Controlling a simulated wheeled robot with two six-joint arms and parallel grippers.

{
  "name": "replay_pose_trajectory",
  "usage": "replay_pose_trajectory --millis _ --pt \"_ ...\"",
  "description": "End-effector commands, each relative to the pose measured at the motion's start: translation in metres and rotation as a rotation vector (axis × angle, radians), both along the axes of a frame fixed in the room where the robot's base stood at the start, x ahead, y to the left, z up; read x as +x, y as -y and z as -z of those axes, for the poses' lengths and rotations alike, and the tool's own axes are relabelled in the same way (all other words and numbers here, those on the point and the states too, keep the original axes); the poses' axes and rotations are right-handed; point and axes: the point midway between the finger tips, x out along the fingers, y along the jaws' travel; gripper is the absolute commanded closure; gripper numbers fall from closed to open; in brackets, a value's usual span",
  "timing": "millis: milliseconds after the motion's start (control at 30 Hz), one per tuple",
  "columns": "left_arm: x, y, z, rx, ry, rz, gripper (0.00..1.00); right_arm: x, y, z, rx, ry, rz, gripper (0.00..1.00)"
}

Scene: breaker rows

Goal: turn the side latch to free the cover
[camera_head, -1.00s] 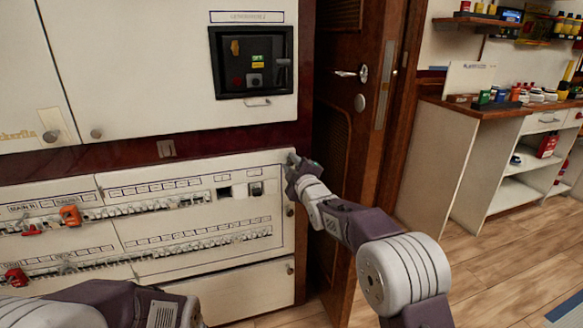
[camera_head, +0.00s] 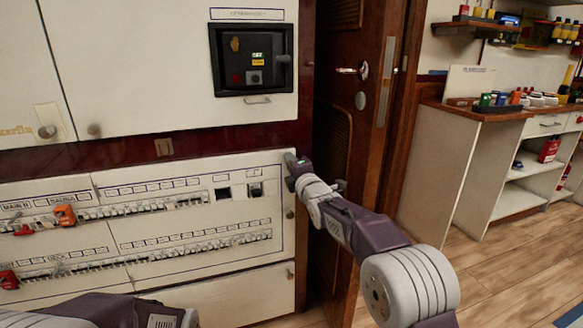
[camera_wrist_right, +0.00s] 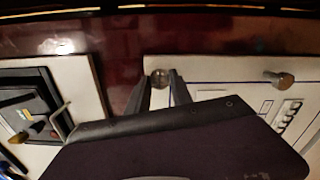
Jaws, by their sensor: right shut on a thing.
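The cover (camera_head: 150,262) is a white breaker panel with two rows of breakers and labels, and it looks flush with the wall. The side latch is a small round metal knob (camera_wrist_right: 160,78) at the cover's upper right corner. My right gripper (camera_head: 291,160) is at that corner. In the right wrist view its two dark fingers (camera_wrist_right: 160,84) are on either side of the knob and shut on it. A second latch (camera_head: 290,213) is lower on the same edge. My left gripper is out of view.
A black-framed control unit (camera_head: 252,60) with a handle is set above the cover. Orange and red clips (camera_head: 64,215) sit on the breakers at left. A wooden door (camera_head: 350,120) stands close to the right. Floor (camera_head: 490,265) is clear at right.

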Motion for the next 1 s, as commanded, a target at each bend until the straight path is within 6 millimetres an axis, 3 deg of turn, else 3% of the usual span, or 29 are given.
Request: replay_pose_trajectory --millis 567,600,667,1000 --pt "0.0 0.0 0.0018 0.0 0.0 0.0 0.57 -0.0001 -0.0003 0.0005 -0.029 0.008 -0.001 1.0" --pt "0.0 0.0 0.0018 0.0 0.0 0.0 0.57 -0.0001 -0.0003 0.0005 -0.029 0.008 -0.001 0.68" --pt "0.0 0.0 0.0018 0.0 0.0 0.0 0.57 -0.0001 -0.0003 0.0006 -0.029 0.008 -0.001 0.52" --pt "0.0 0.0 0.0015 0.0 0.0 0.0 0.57 -0.0015 0.0004 -0.0001 -0.027 0.008 0.0 0.52"
